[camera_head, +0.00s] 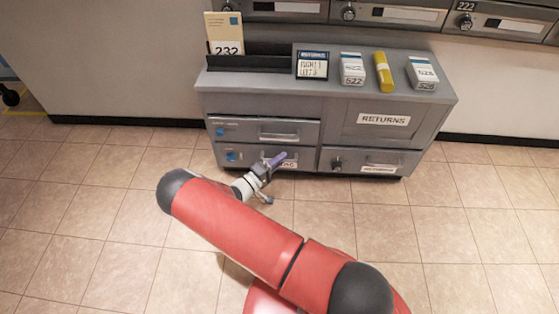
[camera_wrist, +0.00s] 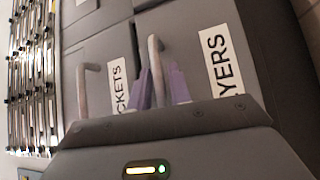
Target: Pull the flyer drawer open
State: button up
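The flyer drawer (camera_wrist: 205,75) fills the middle of the wrist view, with a white label partly reading "YERS" and a grey bar handle (camera_wrist: 154,52). In the head view it is the lower left drawer (camera_head: 246,156), and its front looks flush with the cabinet. My gripper (camera_head: 278,160) is at its handle, partly covering the handle and label. In the wrist view the purple fingers of my gripper (camera_wrist: 162,85) stand close together on either side of the handle and look shut on it. The exact contact is hard to see.
Above is another drawer (camera_head: 265,130), labelled "CKETS" in the wrist view. A lower right drawer (camera_head: 372,162) and a RETURNS panel (camera_head: 385,120) are beside them. The tiled floor (camera_head: 100,220) in front is clear.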

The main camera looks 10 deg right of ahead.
jog(key=shift+c, duration=0.4)
grip_shut()
jog(key=s+a+p, duration=0.1)
jog(key=s+a, duration=0.2)
jog(key=s, duration=0.7)
jog(key=s+a+p, duration=0.2)
jog(key=s+a, duration=0.1)
jog(key=s, duration=0.6)
jog(key=shift+s+a, duration=0.15)
jog(key=shift+s, duration=0.2)
jog(key=shift+o, duration=0.4)
grip_release()
jog(key=shift+a, duration=0.15)
